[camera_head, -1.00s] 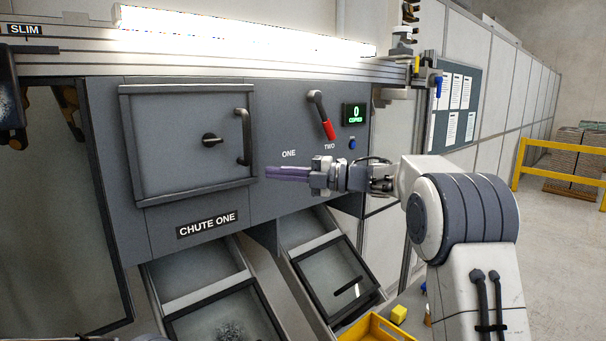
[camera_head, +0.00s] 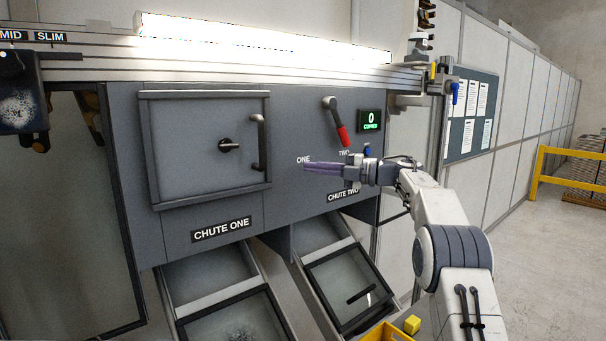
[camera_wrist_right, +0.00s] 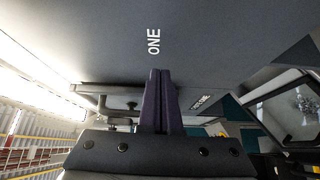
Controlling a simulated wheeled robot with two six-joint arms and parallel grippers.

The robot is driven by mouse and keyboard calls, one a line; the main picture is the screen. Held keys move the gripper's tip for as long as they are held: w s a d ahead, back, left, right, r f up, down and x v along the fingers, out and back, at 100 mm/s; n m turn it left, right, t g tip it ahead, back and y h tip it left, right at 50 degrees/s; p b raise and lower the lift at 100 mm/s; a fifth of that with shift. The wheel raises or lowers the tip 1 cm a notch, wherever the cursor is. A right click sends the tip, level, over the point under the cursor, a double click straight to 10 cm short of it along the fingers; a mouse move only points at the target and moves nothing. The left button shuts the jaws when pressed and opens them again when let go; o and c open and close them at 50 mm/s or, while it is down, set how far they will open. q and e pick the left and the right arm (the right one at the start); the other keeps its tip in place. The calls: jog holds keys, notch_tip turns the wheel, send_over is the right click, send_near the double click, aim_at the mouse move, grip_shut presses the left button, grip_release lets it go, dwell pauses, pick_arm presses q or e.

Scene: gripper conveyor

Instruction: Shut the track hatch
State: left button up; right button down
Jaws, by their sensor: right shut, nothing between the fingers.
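A square grey hatch door (camera_head: 185,165) with a dark frame, a round knob and an upright bar handle (camera_head: 261,142) is on the grey panel above the CHUTE ONE label. It looks nearly flush; I cannot tell if it is fully closed. My right gripper (camera_head: 306,168) is shut and empty, its purple fingers pointing left, a little right of the hatch's lower right corner and apart from it. In the right wrist view its fingers (camera_wrist_right: 158,75) are together below the word ONE, with the handle (camera_wrist_right: 88,101) beyond them at left. My left gripper is not in view.
A red-gripped lever (camera_head: 337,122) and a green counter display (camera_head: 370,121) are above my right gripper. Two sloping chutes lie below. A dark unit (camera_head: 18,95) hangs from the rail at left. A yellow crate (camera_head: 385,333) is at the bottom.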

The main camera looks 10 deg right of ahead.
aim_at(268, 179)
jog(key=s+a+r+m+t+h+b, duration=0.2)
jog(key=s+a+r+m+t+b, duration=0.3)
jog(key=m, duration=0.8)
jog(key=s+f+m+t+h, duration=0.3)
jog(key=s+f+m+h, duration=0.35)
jog(key=s+m, duration=0.6)
jog(key=shift+n+y, duration=0.25)
jog(key=shift+n, duration=0.1)
jog(key=p+x, duration=0.1)
jog(key=x, duration=0.3)
jog(key=p+x, duration=0.2)
jog(key=x, duration=0.2)
jog(key=p+x, duration=0.2)
jog(key=x, duration=0.2)
jog(key=shift+w+d+f, duration=0.15)
jog(key=shift+w+f, duration=0.1)
jog(key=shift+w, duration=0.15)
jog(key=shift+w+f, duration=0.1)
jog(key=shift+w, duration=0.25)
